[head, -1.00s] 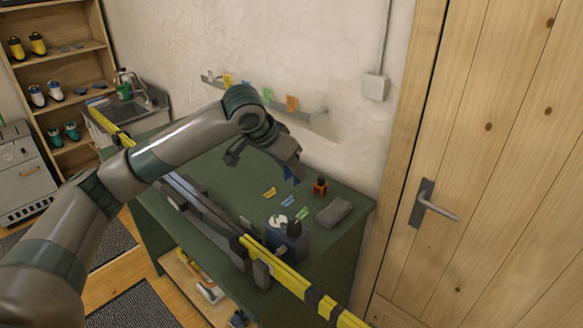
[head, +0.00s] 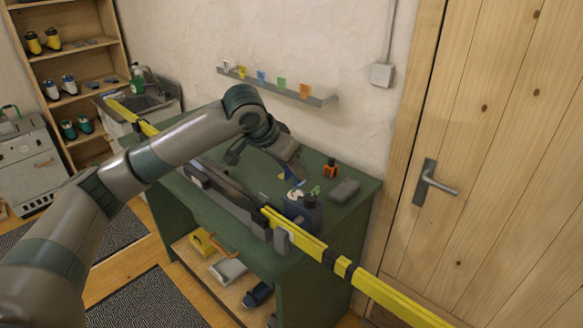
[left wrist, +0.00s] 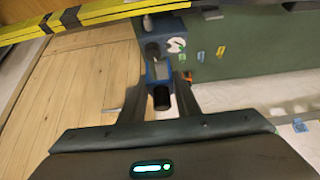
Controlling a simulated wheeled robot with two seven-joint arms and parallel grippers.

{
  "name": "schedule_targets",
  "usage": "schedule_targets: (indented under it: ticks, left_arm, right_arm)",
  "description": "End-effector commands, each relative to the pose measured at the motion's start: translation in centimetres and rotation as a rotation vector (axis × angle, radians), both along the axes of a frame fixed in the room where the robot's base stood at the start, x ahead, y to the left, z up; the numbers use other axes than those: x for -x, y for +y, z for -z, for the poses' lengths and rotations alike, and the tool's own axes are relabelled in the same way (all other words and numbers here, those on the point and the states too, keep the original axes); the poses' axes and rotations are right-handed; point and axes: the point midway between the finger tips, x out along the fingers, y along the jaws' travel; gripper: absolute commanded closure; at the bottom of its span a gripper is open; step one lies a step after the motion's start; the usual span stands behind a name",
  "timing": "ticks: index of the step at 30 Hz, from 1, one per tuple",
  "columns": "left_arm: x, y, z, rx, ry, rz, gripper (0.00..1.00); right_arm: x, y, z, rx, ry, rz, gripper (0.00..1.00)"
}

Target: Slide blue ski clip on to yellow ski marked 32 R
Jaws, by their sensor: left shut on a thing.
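My left gripper (head: 291,174) hangs over the green bench, near the blue box, and is shut on a blue ski clip. The held blue clip (left wrist: 158,70) shows between the fingertips in the left wrist view; in the head view I cannot separate it clearly from what lies behind. The yellow ski (head: 300,236) runs along the bench's front side, apart from the gripper. It also shows at the top of the left wrist view (left wrist: 102,12). Dark bands cross it, and no 32 R marking is legible. My right gripper is out of view.
The blue box (head: 305,214) with a white dial stands just behind the ski. An orange bottle (head: 330,170) and a grey block (head: 344,190) stand right. A wall rail (head: 285,91) holds coloured cards.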

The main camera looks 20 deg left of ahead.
Motion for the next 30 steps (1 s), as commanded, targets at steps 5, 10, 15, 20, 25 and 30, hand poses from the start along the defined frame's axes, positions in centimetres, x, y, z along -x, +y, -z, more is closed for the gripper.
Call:
schedule_targets:
  ticks: [5,10,15,20,25,30]
  left_arm:
    - [0.1,2.0,-0.1,-0.002,-0.001,-0.027,0.92]
    - [0.3,4.1,-0.2,-0.002,0.000,-0.058,0.92]
    - [0.7,7.1,-0.4,-0.002,0.000,-0.100,0.92]
    - [1.7,7.3,1.8,-0.001,0.005,-0.121,0.92]
    - [3.2,7.8,4.4,-0.002,0.005,-0.158,0.92]
    - [5.7,8.5,7.9,-0.003,0.007,-0.214,0.92]
  right_arm:
    - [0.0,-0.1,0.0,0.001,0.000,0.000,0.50]
    - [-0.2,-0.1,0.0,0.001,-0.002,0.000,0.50]
    - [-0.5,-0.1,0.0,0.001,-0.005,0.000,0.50]
    - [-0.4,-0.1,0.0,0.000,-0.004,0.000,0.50]
    - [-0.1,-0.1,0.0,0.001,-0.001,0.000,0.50]
    - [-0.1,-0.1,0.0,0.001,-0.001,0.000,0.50]
